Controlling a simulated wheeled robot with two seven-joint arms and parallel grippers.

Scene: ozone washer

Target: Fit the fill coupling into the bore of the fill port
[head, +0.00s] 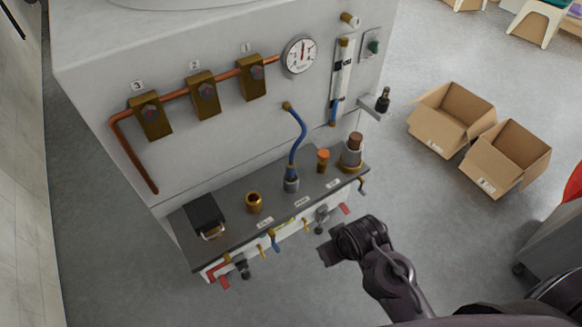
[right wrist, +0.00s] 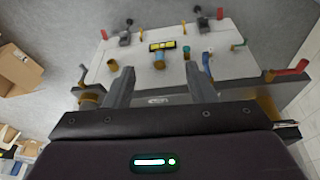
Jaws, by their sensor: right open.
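On the dark shelf of the grey washer stands an open brass collar (head: 254,202), which looks like a port with a bore. To its right, a blue hose (head: 297,145) runs down from the cabinet wall into a grey coupling (head: 291,184) standing on the shelf. I cannot tell for sure which piece is the fill coupling or the fill port, as the labels are too small to read. My right gripper (head: 326,256) is in front of the shelf, apart from it. In the right wrist view its fingers (right wrist: 162,72) are spread and empty, facing the valve panel. My left gripper is out of view.
An orange-capped brass fitting (head: 323,160), a grey cylinder with brown top (head: 352,150) and a black box (head: 204,216) share the shelf. Small valves and levers stick out along its white front panel (right wrist: 205,40). A black-topped fitting (head: 382,101) sits on a side bracket.

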